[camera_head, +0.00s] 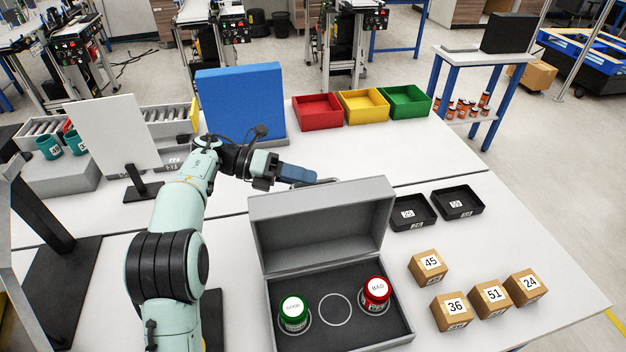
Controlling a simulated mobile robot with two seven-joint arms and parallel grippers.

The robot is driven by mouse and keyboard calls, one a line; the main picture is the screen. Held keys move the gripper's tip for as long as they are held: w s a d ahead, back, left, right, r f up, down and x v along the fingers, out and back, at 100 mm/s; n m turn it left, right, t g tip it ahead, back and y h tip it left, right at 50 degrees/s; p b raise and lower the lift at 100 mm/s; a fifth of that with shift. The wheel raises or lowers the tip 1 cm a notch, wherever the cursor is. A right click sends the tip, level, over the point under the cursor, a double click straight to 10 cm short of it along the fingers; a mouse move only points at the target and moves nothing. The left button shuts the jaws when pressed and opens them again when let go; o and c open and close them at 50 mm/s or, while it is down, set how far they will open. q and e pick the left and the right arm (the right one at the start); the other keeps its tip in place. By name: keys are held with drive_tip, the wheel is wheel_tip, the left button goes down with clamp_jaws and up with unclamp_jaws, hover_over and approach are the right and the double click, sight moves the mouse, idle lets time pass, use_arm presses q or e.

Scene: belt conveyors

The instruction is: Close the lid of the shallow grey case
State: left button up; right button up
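The shallow grey case (340,336) stands on the near white table. Its lid (322,222) is open and stands up at the back edge. Inside, a green button (293,313) labelled GOOD is on the left and a red button (375,292) labelled BAD is on the right, with an empty white ring between them. My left arm comes in from the lower left, and my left gripper (318,181) is behind the lid, close to its top edge. I cannot tell whether it touches the lid. Its fingers are too small and partly hidden to read. My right gripper is not in view.
Several numbered cardboard boxes (451,312) and two black trays (458,204) lie right of the case. A blue panel (242,100), a white panel (115,136) and red (318,112), yellow (363,106) and green (405,101) bins stand farther back.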

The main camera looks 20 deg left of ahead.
use_arm(q)
drive_tip(key=shift+x, duration=1.25)
clamp_jaws()
